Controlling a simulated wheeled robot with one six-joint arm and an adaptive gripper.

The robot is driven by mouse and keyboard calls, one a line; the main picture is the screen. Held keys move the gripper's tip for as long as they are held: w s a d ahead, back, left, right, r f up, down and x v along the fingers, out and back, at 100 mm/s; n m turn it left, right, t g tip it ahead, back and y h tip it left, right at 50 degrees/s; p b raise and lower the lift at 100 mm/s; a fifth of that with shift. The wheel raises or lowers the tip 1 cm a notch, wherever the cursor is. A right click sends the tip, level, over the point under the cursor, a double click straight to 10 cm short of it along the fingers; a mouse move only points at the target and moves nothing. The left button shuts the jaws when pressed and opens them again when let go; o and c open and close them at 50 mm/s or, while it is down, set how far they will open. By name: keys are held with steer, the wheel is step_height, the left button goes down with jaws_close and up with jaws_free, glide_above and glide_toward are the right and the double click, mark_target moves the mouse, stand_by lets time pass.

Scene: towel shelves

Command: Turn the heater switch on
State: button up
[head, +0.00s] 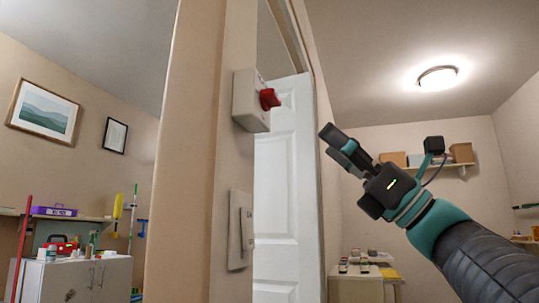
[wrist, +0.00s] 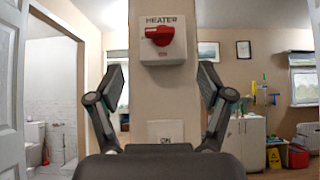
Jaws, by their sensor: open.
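The heater switch (head: 251,100) is a white box with a red rotary knob (head: 269,98) on the end face of a wall in the head view. In the wrist view the box (wrist: 163,22) reads "HEATER", and its red knob (wrist: 160,35) has its handle lying roughly level, pointing left. My gripper (head: 326,141) is to the right of the switch in the head view, apart from it. In the wrist view my gripper (wrist: 161,80) has its two fingers spread wide, with the switch beyond and above the gap between them. Nothing is held.
A second wall plate (head: 240,230) with a rocker is below the heater switch; in the wrist view it is marked "ON" (wrist: 166,132). A white door (head: 285,190) stands behind the wall edge. A cabinet (head: 75,280) with bottles is at lower left. Space between gripper and switch looks clear.

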mark_target(278, 101)
steer(key=p+x, duration=0.2)
steer(key=x, duration=1)
steer(key=c, duration=1.2)
steer(key=shift+o, duration=0.2)
